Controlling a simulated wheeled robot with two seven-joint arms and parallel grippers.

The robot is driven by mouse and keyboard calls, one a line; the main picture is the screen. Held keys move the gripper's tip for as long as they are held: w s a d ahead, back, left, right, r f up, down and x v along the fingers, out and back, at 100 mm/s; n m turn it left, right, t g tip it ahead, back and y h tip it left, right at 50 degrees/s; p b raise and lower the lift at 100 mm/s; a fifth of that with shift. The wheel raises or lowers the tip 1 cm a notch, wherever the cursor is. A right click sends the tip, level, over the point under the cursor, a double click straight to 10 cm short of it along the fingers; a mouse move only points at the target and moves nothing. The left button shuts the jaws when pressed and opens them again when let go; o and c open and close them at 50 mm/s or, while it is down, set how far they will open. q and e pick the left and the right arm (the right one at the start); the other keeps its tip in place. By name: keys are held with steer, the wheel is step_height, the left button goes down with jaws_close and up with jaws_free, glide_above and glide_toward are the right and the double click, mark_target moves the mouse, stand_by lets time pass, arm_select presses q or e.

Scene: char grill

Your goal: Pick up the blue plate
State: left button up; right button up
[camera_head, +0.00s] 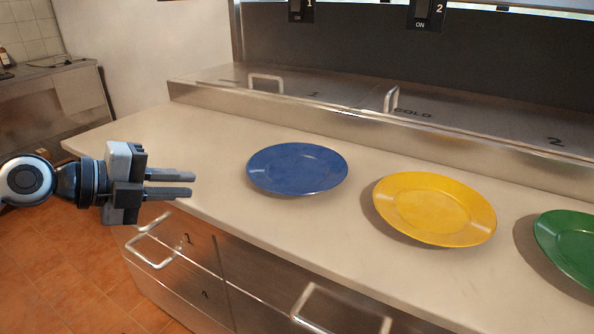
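The blue plate (297,168) lies on the pale counter (228,223), left of the other plates. My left gripper (193,184) points right, at the counter's front left edge. Its two fingers are parallel with a narrow gap between them, and nothing is between them. The fingertips are apart from the blue plate, to its left. My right gripper is not in view.
A yellow plate (434,208) and a partly cut-off green plate (574,245) lie to the right on the counter. Behind is a raised steel unit with handled lids (310,88). Drawer handles (150,240) stick out below the counter's front edge.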

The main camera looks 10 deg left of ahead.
arm_select(q)
steer(key=p, duration=0.4)
glide_toward(261, 185)
steer(key=x, duration=0.2)
steer(key=shift+w+d, duration=0.15)
steer(key=shift+w, duration=0.2)
steer(key=shift+w+d+f, duration=0.35)
steer(key=shift+w+d, duration=0.2)
steer(key=shift+w, duration=0.05)
steer(key=p+x, duration=0.1)
steer(key=x, duration=0.2)
steer(key=shift+w+d+f, duration=0.15)
steer(key=shift+w+d, duration=0.05)
steer(key=shift+d, duration=0.05)
steer(key=shift+w+d+f+p, duration=0.25)
steer(key=shift+w+f+p, duration=0.05)
jaws_close()
steer(key=shift+r, duration=0.1)
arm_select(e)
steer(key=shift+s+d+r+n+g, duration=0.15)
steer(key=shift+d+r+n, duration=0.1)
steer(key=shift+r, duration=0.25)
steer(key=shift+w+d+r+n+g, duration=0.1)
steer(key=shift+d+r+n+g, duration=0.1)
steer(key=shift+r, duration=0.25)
arm_select(q)
steer(key=shift+r, duration=0.1)
